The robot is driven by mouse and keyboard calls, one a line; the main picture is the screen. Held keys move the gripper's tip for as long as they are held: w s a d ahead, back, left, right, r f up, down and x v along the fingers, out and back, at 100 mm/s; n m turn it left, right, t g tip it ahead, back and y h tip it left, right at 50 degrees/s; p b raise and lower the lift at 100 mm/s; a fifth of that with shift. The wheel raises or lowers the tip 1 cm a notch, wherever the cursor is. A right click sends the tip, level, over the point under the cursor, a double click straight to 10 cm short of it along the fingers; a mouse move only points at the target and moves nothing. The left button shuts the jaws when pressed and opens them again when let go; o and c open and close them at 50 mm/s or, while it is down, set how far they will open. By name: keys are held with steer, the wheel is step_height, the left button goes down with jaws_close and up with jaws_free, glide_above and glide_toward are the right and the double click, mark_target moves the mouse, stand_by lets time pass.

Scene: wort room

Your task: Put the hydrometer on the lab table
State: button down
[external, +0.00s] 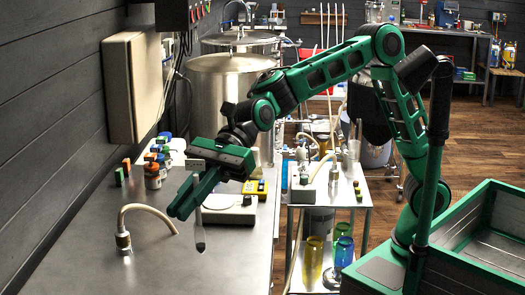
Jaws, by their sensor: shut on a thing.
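My gripper (190,198) is shut on the hydrometer (199,232), a slim stem with a dark, wider lower end. The hydrometer hangs nearly upright below the green fingers, and its upper part is partly hidden by them. In the picture it lies over the long steel-topped table (180,262) on the left, with its lower end seeming to be above the surface. The exact gap cannot be told from this single view. A second table (437,33) with a dark top stands far back on the right; which one is the lab table cannot be told.
A curved hose on a metal fitting (124,242) stands left of my gripper. A scale-like device (228,212) sits behind it, with small bottles (153,176) further left. A steel tank (228,88) stands behind. A cart (352,192) holds coloured glasses. The near steel top is mostly bare.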

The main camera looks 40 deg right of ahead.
steer(key=w+f, duration=0.5)
steer(key=f, duration=0.3)
steer(key=w+f, duration=0.5)
steer(key=f, duration=0.3)
steer(key=shift+w, duration=0.1)
steer(key=c, duration=1.8)
jaws_free()
steer(key=shift+f, duration=0.1)
steer(key=shift+c, duration=0.2)
